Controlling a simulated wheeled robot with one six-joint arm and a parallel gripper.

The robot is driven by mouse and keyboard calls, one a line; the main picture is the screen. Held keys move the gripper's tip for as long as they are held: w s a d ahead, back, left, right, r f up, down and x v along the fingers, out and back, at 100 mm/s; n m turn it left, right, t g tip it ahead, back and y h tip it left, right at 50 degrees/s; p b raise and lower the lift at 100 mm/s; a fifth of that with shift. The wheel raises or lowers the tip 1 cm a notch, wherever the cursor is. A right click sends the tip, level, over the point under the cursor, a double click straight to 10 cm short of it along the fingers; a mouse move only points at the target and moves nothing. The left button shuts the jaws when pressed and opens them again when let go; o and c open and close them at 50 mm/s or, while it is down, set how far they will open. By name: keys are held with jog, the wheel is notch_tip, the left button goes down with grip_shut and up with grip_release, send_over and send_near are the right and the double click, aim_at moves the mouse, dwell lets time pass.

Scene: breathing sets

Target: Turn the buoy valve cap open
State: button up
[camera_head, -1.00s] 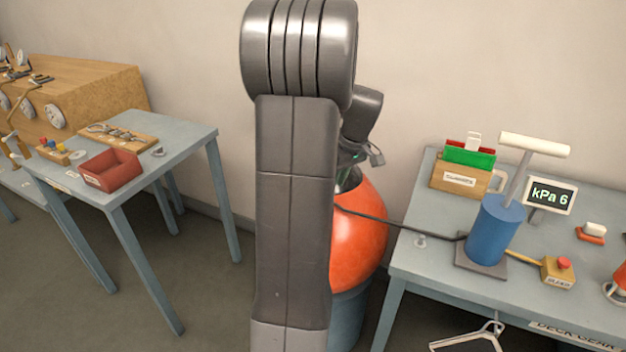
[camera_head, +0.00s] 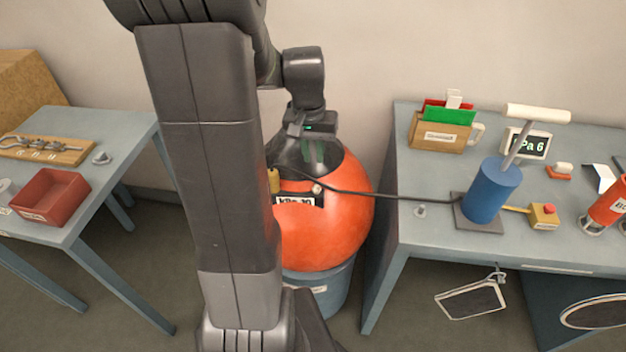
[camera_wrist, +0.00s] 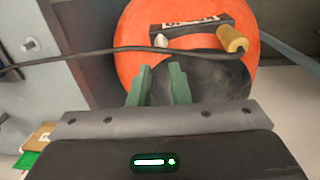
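The orange buoy (camera_head: 335,235) with a black top (camera_head: 290,153) sits on a blue-grey round stand (camera_head: 325,290); it also shows in the wrist view (camera_wrist: 140,22). On its front are a dark label (camera_head: 295,200), a yellow cylindrical knob (camera_head: 273,181) and a small pale cap (camera_head: 317,188). In the wrist view the yellow knob (camera_wrist: 232,39) and pale cap (camera_wrist: 160,41) show again. I cannot tell for sure which is the valve cap. My gripper (camera_wrist: 159,72) is open, its green fingers apart and empty over the black top. The pale cap lies just beyond the fingertips.
A black hose (camera_head: 400,197) runs from the buoy to a blue pump (camera_head: 490,190) on the right table; it crosses the wrist view (camera_wrist: 100,53) just past my fingertips. A display, card box and red button stand there. The left table holds a red tray (camera_head: 50,195).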

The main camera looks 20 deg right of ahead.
aim_at(316, 186)
jog(key=f, duration=1)
jog(key=shift+s+d+f, duration=0.15)
jog(key=shift+d+f, duration=0.15)
jog(key=shift+f, duration=0.1)
jog(key=shift+c, duration=0.3)
grip_shut()
